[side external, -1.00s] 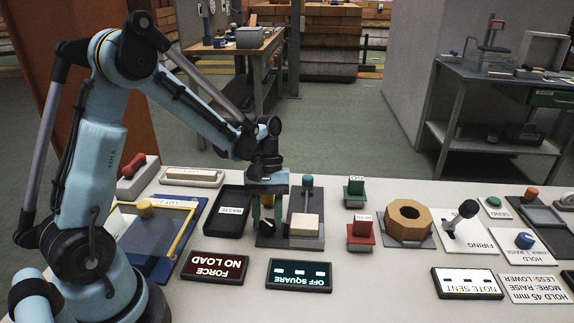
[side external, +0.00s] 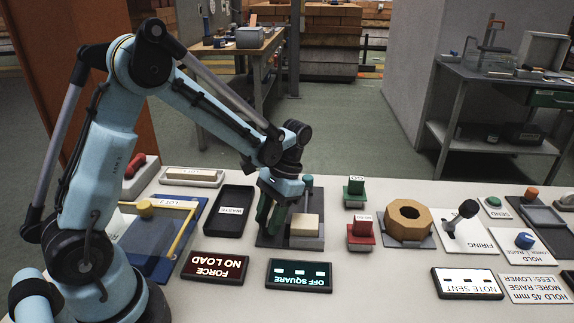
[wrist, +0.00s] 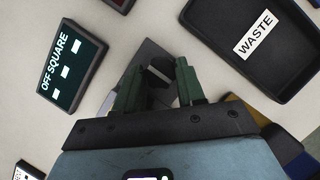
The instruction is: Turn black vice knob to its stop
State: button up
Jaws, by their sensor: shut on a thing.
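The vice is a dark grey plate (side external: 268,241) on the table, with a cream block (side external: 306,222) in a grey jaw on its right part. My gripper (side external: 270,219) is over the left part of the plate, its green fingers pointing down and turned at a slant. In the wrist view the black knob (wrist: 159,77) shows between the two green fingers of my gripper (wrist: 158,88). The fingers are shut on it. The knob is mostly hidden by the fingers in the side view.
A black WASTE tray (side external: 232,226) stands close on the left. Red (side external: 361,230) and green (side external: 355,187) blocks and a wooden octagonal ring (side external: 408,219) stand to the right.

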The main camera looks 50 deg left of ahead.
jog(key=shift+m, duration=0.6)
jog(key=shift+y, duration=0.3)
jog(key=o, duration=1)
jog(key=shift+o, duration=0.2)
jog(key=shift+r, duration=0.1)
jog(key=v, duration=1.2)
